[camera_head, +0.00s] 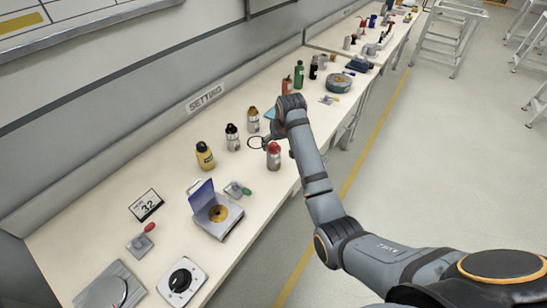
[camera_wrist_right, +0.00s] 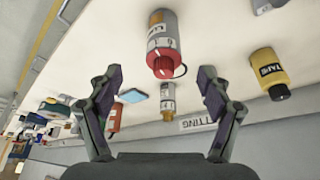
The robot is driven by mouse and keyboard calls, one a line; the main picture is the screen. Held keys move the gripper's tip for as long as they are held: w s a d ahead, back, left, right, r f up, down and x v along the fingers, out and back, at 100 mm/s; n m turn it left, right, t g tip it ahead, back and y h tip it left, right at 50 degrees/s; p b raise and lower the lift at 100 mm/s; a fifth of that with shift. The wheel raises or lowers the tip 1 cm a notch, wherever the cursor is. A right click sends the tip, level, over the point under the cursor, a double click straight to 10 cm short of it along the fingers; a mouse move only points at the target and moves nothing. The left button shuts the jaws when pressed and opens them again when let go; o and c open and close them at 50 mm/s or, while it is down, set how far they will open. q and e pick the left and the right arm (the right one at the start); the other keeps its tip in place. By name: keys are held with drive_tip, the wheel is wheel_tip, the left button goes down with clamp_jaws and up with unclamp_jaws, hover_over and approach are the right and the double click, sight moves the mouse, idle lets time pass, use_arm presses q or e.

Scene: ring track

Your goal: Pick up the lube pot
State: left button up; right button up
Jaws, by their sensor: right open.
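A grey pot with a red cap (camera_head: 273,157), probably the lube pot, stands upright on the bench near the front edge. In the right wrist view what looks like the same pot (camera_wrist_right: 163,45) appears upside down, with a label too small to read surely and a thin black loop by its cap. My right gripper (camera_head: 268,138) is just behind it in the head view, its fingers partly hidden. In the wrist view the fingers of my right gripper (camera_wrist_right: 160,71) are apart, with nothing gripped; the pot lies ahead of the gap. My left gripper is not in view.
Beside it stand a yellow bottle (camera_head: 205,157), a black-capped bottle (camera_head: 232,138) and an orange-capped bottle (camera_head: 253,121). An open box (camera_head: 214,213) lies nearer on the bench. A green bottle (camera_head: 299,75) and a round tin (camera_head: 339,83) stand farther along.

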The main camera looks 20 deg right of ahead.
sight(275, 151)
drive_tip(key=x, duration=0.5)
drive_tip(key=shift+w, duration=0.2)
drive_tip(key=x, duration=0.3)
drive_tip(key=p+x, duration=0.1)
drive_tip(key=x, duration=0.1)
drive_tip(key=shift+w+a, duration=0.15)
drive_tip(key=shift+a, duration=0.15)
drive_tip(key=shift+r, duration=0.1)
drive_tip(key=shift+c, duration=1.4)
drive_tip(key=c, duration=1.1)
drive_tip(key=shift+r, duration=0.1)
